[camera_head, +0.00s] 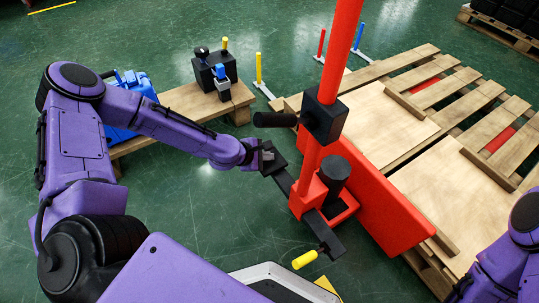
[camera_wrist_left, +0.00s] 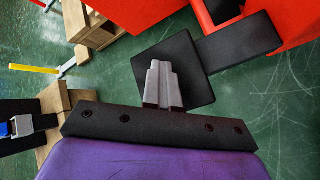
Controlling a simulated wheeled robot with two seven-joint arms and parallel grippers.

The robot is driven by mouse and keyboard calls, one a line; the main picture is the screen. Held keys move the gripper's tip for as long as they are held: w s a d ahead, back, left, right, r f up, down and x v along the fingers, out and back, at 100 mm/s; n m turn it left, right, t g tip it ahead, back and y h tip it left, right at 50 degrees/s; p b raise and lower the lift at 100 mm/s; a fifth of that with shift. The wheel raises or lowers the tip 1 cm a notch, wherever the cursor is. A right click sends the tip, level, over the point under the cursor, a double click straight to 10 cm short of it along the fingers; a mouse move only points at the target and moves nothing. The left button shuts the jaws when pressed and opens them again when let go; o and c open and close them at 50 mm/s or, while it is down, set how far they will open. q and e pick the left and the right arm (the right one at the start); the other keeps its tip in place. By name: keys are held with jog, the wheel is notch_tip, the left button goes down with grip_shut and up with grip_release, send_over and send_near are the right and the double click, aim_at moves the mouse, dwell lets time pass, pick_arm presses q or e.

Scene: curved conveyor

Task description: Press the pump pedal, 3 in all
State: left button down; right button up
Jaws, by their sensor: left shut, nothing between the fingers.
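The pump pedal is a black square plate (camera_wrist_left: 200,80) at the end of a black bar (camera_wrist_left: 240,42) that joins the red pump (camera_head: 302,203). In the head view the plate (camera_head: 279,168) shows left of the pump, partly hidden by my left gripper (camera_head: 267,155). My left gripper is shut and empty, its grey fingers together over the plate. In the left wrist view the fingertips (camera_wrist_left: 157,66) overlap the plate; I cannot tell whether they touch it. My right gripper is out of view; only purple parts of that arm show at the lower right.
A red post (camera_head: 340,45) with a black handle (camera_head: 276,119) rises close beside my left gripper. A yellow-tipped lever (camera_head: 305,260) sticks out low at the pump's front. A wooden bench (camera_head: 185,98) stands behind, and a pallet (camera_head: 395,75) lies at the right.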

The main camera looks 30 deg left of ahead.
aim_at(268, 162)
pick_arm(q)
jog(key=shift+a+f, duration=0.1)
jog(key=shift+f, duration=0.45)
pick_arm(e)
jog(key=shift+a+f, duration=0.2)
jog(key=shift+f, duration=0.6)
pick_arm(q)
jog(key=r+p, duration=0.3)
jog(key=shift+d+r, duration=0.15)
jog(key=shift+d, duration=0.1)
jog(key=shift+w+r+p, duration=0.1)
jog(key=shift+r+p, duration=0.45)
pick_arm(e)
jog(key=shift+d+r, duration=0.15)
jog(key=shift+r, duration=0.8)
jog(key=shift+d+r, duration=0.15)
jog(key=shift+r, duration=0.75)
pick_arm(q)
jog(key=shift+r, duration=0.1)
notch_tip(268, 162, up, 5)
jog(key=p, duration=0.4)
jog(key=shift+p, duration=0.35)
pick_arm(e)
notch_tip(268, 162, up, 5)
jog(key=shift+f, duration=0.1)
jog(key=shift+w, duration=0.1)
